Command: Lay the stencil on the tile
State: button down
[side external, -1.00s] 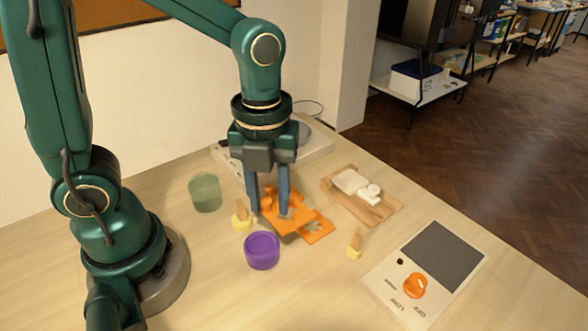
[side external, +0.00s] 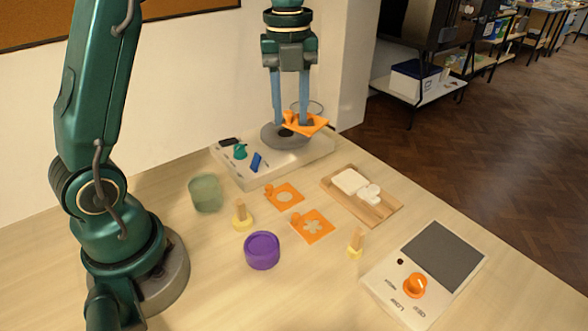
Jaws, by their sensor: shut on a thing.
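My gripper (side external: 291,121) is shut on an orange stencil (side external: 317,125) and holds it up in the air. The stencil is a flat plate with a small raised grip; the fingers partly hide it and its cutout. In the picture it overlaps the grey disc (side external: 272,138) of a white device at the back. A white, tile-like square (side external: 349,181) lies on a wooden board (side external: 381,211) to the right, beside small white round pieces (side external: 369,194). Two more orange stencils lie on the table: one with a round hole (side external: 272,191), one with a flower-shaped hole (side external: 304,233).
The white device (side external: 270,178) carries a teal knob and a blue lever. A green cup (side external: 205,193), a purple pot (side external: 262,250) and two yellow-based wooden-handled tools (side external: 242,217) (side external: 355,245) stand around the stencils. A white unit with an orange knob (side external: 415,285) is front right.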

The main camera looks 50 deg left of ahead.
jog(key=w+a+f+n, duration=0.1)
jog(key=w+a, duration=0.2)
jog(key=a, duration=0.1)
send_over(339, 182)
jog(key=shift+n, duration=0.3)
notch_tip(339, 182, down, 8)
jog(key=shift+f, duration=2.05)
jog(key=shift+f, duration=0.15)
jog(key=c, duration=0.5)
grip_release()
